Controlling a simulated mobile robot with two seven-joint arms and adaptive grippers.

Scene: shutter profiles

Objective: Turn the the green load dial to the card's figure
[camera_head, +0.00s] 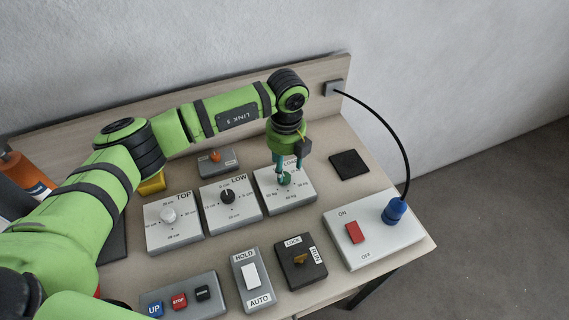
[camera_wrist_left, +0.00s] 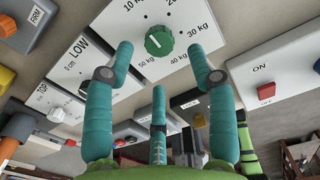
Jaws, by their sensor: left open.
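The green load dial (camera_head: 285,179) sits on a white panel (camera_head: 299,199) marked in kg, at the back right of the row of dial panels. It shows closer in the left wrist view (camera_wrist_left: 159,41), with kg figures around it. A small pale mark shows on the dial, but I cannot tell which figure it points to. My left gripper (camera_head: 288,170) is open above the dial, its teal fingers spread either side of it in the wrist view (camera_wrist_left: 161,50). I see no gap closed on the dial. I cannot make out a card with a figure. My right gripper is not in view.
White TOP (camera_head: 168,216) and black LOW (camera_head: 227,196) dials stand to the left. A HOLD/AUTO switch (camera_head: 251,275), a LOCK/RUN switch (camera_head: 300,260) and a button box (camera_head: 179,300) are in front. An ON/OFF panel (camera_head: 378,244) with blue plug (camera_head: 395,211) and cable is right.

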